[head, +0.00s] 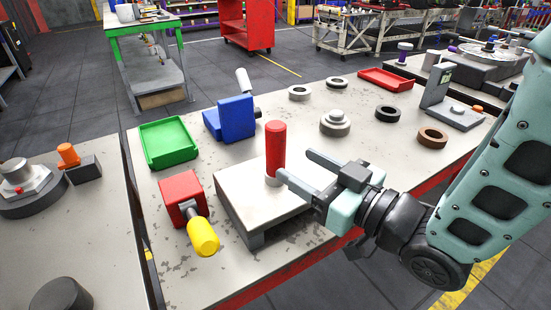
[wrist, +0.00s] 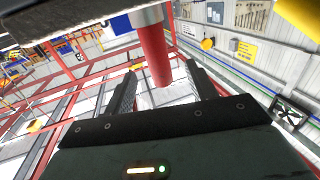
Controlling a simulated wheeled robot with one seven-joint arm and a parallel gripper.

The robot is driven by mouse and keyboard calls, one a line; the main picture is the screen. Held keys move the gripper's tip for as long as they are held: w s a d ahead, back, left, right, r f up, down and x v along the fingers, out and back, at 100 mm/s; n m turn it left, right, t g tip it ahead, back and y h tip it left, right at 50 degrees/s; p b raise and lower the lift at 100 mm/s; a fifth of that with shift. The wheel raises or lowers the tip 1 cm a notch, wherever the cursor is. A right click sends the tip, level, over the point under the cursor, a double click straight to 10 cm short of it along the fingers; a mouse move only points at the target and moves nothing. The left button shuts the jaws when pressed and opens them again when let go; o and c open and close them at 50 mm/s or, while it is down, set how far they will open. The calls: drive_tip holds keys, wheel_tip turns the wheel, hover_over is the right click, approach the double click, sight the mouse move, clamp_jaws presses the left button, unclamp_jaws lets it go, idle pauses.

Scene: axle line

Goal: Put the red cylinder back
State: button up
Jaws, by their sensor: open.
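A red block with a yellow-ended handle (head: 203,236) lies left of the grey block. A blue vise-like part (head: 232,118), a green tray (head: 168,143), a red tray (head: 386,79) and several rings share the table. Bare tabletop (head: 372,155) lies right of the cylinder.

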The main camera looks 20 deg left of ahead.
sight(283, 153)
drive_tip(key=p+x, duration=0.2)
drive_tip(key=x, duration=0.5)
drive_tip(key=shift+w, duration=0.3)
drive_tip(key=shift+f, duration=0.1)
clamp_jaws()
